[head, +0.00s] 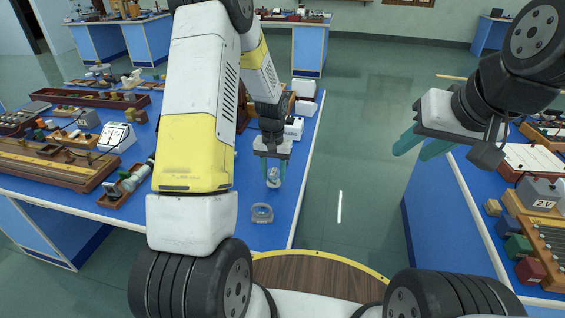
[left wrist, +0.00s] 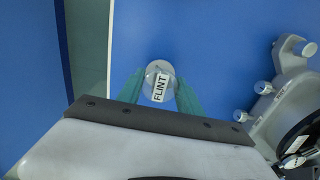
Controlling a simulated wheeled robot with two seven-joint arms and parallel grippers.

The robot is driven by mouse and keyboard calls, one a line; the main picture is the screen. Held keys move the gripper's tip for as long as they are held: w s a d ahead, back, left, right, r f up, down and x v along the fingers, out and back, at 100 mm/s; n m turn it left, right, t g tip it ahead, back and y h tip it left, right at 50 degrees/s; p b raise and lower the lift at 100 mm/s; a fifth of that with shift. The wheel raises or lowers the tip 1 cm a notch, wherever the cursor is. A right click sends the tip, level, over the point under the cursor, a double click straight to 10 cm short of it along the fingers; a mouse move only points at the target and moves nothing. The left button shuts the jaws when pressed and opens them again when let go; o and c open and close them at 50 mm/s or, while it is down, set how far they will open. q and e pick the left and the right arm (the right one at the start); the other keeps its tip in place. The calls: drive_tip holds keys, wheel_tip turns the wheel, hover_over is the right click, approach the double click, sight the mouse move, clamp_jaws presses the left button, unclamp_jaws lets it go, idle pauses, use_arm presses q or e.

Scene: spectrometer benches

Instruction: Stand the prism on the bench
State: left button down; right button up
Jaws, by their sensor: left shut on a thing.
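I cannot tell whether the prism touches the bench. My right gripper (head: 423,146) is open and empty, in the air over the aisle at the right.
A small grey ring-shaped item (head: 262,213) lies on the bench in front of the left gripper. White boxes (head: 293,129) stand behind it. Grey apparatus (left wrist: 285,100) with knobs is at the right in the wrist view. Another blue bench (head: 462,222) stands at the right.

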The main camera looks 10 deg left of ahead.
use_arm(q)
drive_tip(key=shift+f, duration=0.8)
drive_tip(key=c, duration=0.8)
unclamp_jaws()
drive_tip(key=shift+f, duration=0.1)
wheel_tip(320, 180, up, 12)
drive_tip(key=shift+r, duration=0.1)
wheel_tip(320, 180, up, 10)
drive_tip(key=t, duration=0.2)
hover_over(274, 171)
drive_tip(key=s, duration=0.6)
drive_tip(key=s+d+r+t+h, duration=0.1)
drive_tip(key=s+r+t, duration=0.1)
drive_tip(key=s+r, duration=0.3)
drive_tip(key=s+d+r+t+h, duration=0.1)
drive_tip(key=s+r, duration=0.4)
drive_tip(key=s, duration=0.8)
drive_tip(key=shift+s+r+t, duration=0.15)
drive_tip(key=shift+s+t, duration=0.1)
drive_tip(key=shift+t, duration=0.35)
